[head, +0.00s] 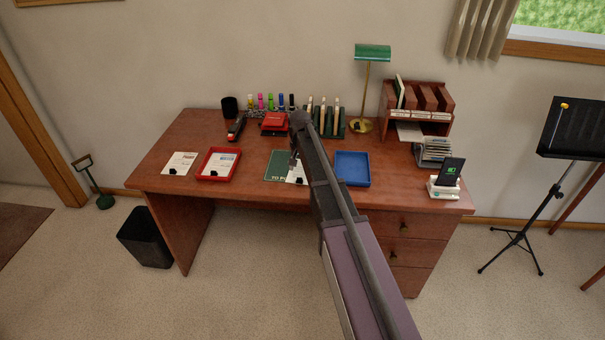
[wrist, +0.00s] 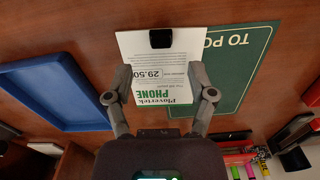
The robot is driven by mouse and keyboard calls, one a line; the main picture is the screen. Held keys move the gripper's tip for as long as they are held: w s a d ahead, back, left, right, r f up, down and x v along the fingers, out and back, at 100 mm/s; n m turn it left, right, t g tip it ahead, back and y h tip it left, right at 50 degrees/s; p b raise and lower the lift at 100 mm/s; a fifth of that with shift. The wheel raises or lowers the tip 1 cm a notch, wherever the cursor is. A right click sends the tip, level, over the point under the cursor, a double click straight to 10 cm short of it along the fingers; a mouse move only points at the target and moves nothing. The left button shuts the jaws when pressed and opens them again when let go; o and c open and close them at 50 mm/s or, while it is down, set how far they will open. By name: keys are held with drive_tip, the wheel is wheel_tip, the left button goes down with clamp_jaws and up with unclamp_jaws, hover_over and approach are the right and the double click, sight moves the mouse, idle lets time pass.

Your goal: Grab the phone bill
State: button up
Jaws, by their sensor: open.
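The phone bill (wrist: 155,62) is a white sheet headed "Plovertek PHONE" in green, with "29.50" on it, upside down in the wrist view. A black clip (wrist: 160,38) sits at its edge. It lies partly over a green mat (wrist: 240,58) lettered "TO PO…"; in the head view the bill (head: 297,176) is partly hidden by my arm. My gripper (wrist: 160,78) is open, with one finger on each side of the bill in the picture. I cannot tell whether the fingers touch the bill. In the head view my gripper (head: 294,158) is over the desk.
On the desk (head: 258,189), a blue tray (head: 352,168) is right of the bill and a red tray (head: 218,163) with a paper is left. Another clipped paper (head: 180,163) lies further left. A lamp (head: 372,52), pens and a wooden organizer (head: 445,128) stand behind.

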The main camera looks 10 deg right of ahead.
drive_tip(key=shift+f+b, duration=2.35)
drive_tip(key=shift+f, duration=0.15)
clamp_jaws()
